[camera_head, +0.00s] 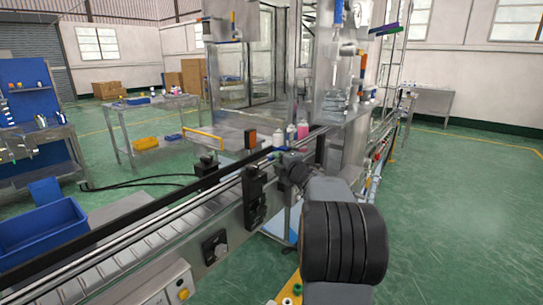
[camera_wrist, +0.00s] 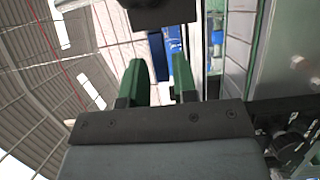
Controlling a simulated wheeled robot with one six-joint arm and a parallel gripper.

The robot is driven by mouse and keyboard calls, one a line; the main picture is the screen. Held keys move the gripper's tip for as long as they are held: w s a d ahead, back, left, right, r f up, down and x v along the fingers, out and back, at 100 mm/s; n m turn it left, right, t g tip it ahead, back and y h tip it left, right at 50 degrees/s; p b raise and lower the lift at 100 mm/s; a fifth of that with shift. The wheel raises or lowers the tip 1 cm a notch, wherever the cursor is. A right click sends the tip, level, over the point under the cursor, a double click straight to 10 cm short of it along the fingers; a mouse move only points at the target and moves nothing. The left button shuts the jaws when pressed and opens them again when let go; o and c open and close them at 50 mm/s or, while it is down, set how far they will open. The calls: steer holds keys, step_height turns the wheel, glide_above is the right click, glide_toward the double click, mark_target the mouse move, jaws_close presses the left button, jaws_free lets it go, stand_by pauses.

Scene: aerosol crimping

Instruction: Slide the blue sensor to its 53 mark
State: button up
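My gripper (camera_head: 290,165) is at the conveyor's near side rail, partly hidden by my own arm in the head view. In the wrist view my gripper (camera_wrist: 160,80) shows two green fingers with a gap between them. A dark blue piece (camera_wrist: 157,55) shows in and beyond that gap, nearer the right finger; it may be the blue sensor. A dark block (camera_wrist: 160,12) is just above it. I cannot see contact between the fingers and the blue piece. No scale or 53 mark is readable in either view.
The conveyor (camera_head: 130,238) runs from lower left to the machine. Black control boxes (camera_head: 254,196) are on its near side. Small bottles (camera_head: 291,133) stand near the machine. A blue bin (camera_head: 45,232) is at the left. Green floor (camera_head: 455,200) is clear at the right.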

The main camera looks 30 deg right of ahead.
steer(key=shift+w+d, duration=0.15)
steer(key=shift+w, duration=2.3)
steer(key=shift+c, duration=0.4)
jaws_close()
steer(key=shift+r, duration=0.1)
